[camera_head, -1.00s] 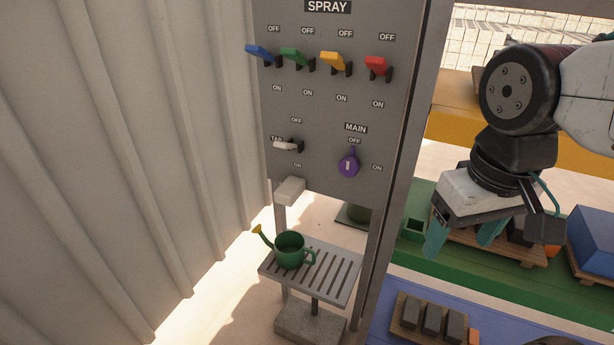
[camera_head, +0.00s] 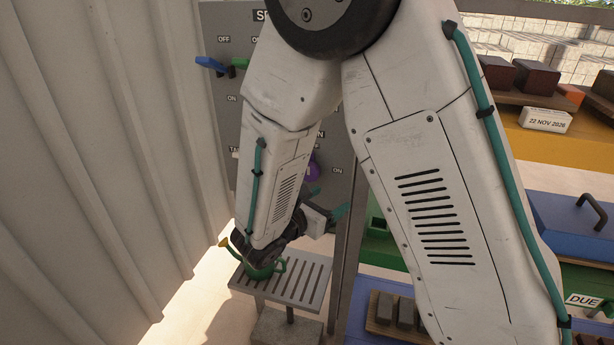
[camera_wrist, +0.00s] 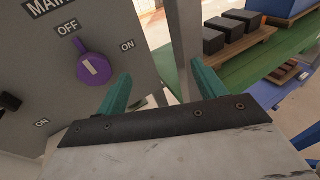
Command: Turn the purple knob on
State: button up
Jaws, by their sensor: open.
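The mark looks close to the OFF side. In the head view the knob (camera_head: 313,171) is mostly hidden behind my arm. My gripper (camera_wrist: 160,90) is open, its two teal fingers apart and empty. In the wrist view the knob lies beyond and left of the left finger, with no contact visible. In the head view my gripper (camera_head: 328,203) is just below the knob.
A blue lever (camera_head: 211,64) and a green lever (camera_head: 239,63) stick out from the panel. A green watering can (camera_head: 262,267) stands on a slatted stand (camera_head: 310,284) below. Shelves with dark blocks (camera_wrist: 225,32) are to the right. A corrugated wall (camera_head: 90,150) closes the left side.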

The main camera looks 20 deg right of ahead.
aim_at(308, 175)
jog(key=w+a+n+t+y, duration=0.2)
jog(key=w+a+n+t, duration=0.3)
jog(key=w+n+t, duration=0.1)
jog(key=x, duration=0.7)
jog(key=shift+w+a+f, duration=0.1)
jog(key=shift+w+f, duration=0.15)
jog(key=shift+f, duration=0.05)
jog(key=c, duration=1)
